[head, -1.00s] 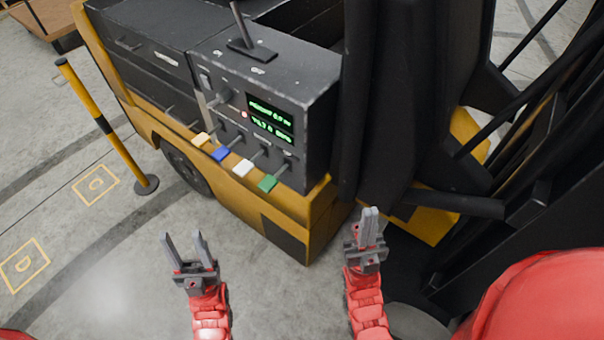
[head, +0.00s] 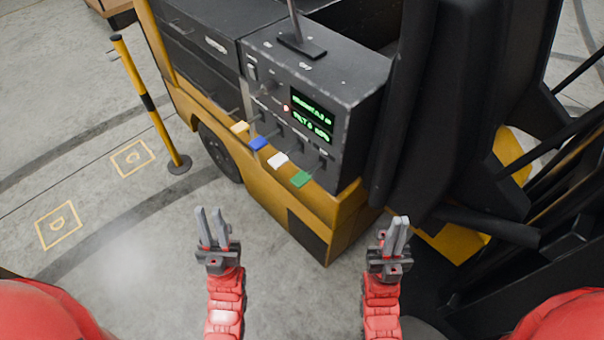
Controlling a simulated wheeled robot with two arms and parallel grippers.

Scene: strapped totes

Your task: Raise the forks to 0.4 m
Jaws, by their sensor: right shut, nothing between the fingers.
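The truck's dark control panel (head: 320,100) stands ahead of my grippers. Its display (head: 312,116) has two lines of green text, too small to read surely. My right gripper (head: 400,222) is shut and empty, below and right of the green lever. I cannot make out the forks.
The yellow truck body (head: 275,210) and black mast parts (head: 440,110) fill the middle and right. A yellow-black post (head: 148,105) stands at the left on grey floor.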

